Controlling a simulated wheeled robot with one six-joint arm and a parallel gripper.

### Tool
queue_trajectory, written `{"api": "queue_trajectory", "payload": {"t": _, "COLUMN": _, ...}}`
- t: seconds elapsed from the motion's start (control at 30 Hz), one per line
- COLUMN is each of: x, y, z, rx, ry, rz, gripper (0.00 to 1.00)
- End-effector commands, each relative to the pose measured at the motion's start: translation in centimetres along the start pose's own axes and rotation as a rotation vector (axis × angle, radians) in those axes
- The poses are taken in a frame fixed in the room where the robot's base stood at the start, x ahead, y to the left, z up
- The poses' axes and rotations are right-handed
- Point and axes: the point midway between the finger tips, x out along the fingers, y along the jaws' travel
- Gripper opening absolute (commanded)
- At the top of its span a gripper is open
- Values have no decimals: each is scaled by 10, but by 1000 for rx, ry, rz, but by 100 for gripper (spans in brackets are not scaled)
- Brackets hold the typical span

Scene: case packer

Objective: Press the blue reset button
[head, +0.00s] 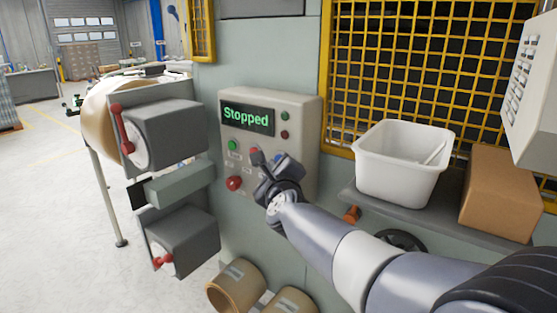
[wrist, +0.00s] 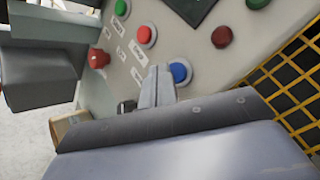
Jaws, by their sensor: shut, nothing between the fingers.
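The blue button (wrist: 180,72) is a round cap in a pale ring on the beige control panel (head: 300,115). In the wrist view it lies just right of the fingertips of my gripper (wrist: 157,74), which are shut and empty. I cannot tell whether they touch the button or its ring. In the head view my gripper (head: 266,172) is in front of the lower right part of the panel and largely hides the blue button. The panel's display (head: 247,117) reads "Stopped" in green.
A red button (wrist: 146,36) sits close by on the panel, with a green button (head: 232,145) and a red mushroom knob (head: 234,183) to the left. A shelf (head: 388,207) with a white bin (head: 400,165) and a cardboard box (head: 500,195) is to the right.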

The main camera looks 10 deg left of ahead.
Motion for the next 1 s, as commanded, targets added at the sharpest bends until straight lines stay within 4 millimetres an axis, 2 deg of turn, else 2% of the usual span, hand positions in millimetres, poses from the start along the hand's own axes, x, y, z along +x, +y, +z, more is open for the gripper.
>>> {"api": "queue_trajectory", "payload": {"t": 0.43, "x": -5, "y": 3, "z": 5, "rx": -1, "ry": -1, "rz": 0, "gripper": 0}}
{"api": "queue_trajectory", "payload": {"t": 0.8, "x": -30, "y": 21, "z": 24, "rx": -1, "ry": -2, "rz": 2, "gripper": 0}}
{"api": "queue_trajectory", "payload": {"t": 1.0, "x": -37, "y": 27, "z": 28, "rx": 0, "ry": -1, "rz": 0, "gripper": 0}}
